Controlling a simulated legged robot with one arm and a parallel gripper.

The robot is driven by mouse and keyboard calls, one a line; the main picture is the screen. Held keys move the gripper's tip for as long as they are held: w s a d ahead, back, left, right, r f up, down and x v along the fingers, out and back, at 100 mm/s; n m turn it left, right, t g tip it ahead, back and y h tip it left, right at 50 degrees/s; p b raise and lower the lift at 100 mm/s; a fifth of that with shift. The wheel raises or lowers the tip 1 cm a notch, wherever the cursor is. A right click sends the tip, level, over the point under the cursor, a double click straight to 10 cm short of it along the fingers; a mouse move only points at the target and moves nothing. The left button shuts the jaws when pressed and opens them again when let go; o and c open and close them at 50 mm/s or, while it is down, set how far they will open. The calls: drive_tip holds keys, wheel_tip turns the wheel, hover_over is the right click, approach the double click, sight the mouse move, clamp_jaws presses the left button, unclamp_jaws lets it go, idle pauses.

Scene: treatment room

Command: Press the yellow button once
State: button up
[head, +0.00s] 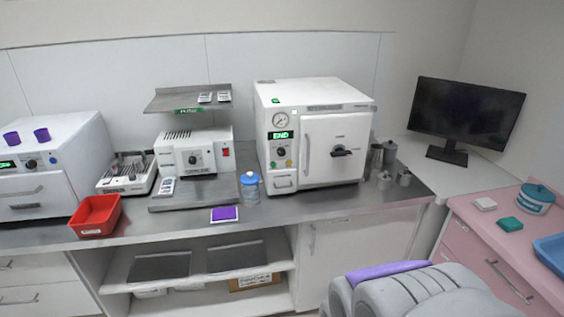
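A white autoclave (336,146) stands on the steel counter with its door shut. Its left front panel has a round gauge (281,120), a lit green display (281,135) reading "END", and a small knob with tiny coloured spots below. One of these spots (289,163) looks green or yellowish; it is too small to be sure of its colour or that it is the yellow button. My gripper is not clearly seen in the head view.
A blue-lidded jar (249,187), purple pad (224,214) and red tray (96,215) lie left of the autoclave. Steel canisters (374,161) stand close on its right. A grey rounded form with a purple strip (388,272) fills the lower right foreground.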

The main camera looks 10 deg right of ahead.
clamp_jaws()
idle(1.5)
